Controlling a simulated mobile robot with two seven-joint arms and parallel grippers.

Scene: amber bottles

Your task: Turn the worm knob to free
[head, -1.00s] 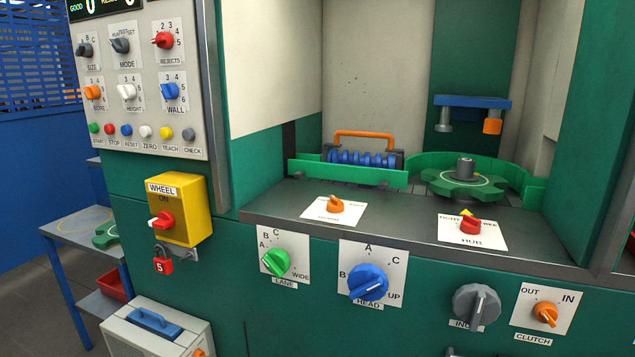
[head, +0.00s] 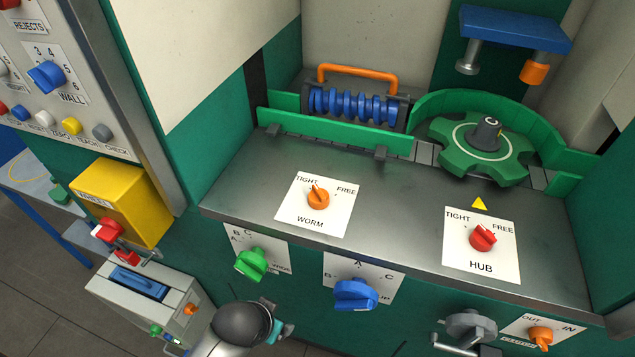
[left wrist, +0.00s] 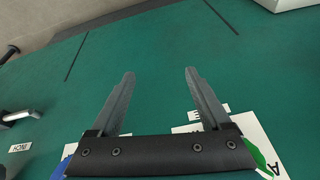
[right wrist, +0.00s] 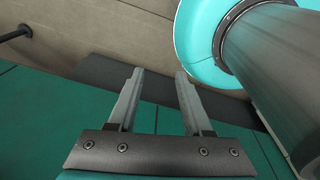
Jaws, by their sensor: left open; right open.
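The worm knob (head: 318,197) is small and orange, on a white plate (head: 326,220) marked TIGHT, FREE and WORM on the grey ledge. Its pointer leans up and slightly left, nearer TIGHT than FREE. My left gripper (left wrist: 160,73) is open and empty in the left wrist view, in front of the green cabinet front. My right gripper (right wrist: 160,72) is open and empty in the right wrist view, with floor and a green panel beyond. Neither gripper's fingers show in the head view, and the worm knob is in neither wrist view.
The red hub knob (head: 482,238) is to the right on the same ledge. Behind stand a low green rail (head: 335,132), the blue worm (head: 352,104) with an orange handle, and a green star wheel (head: 484,153). Green (head: 251,263) and blue (head: 354,294) knobs project below the ledge.

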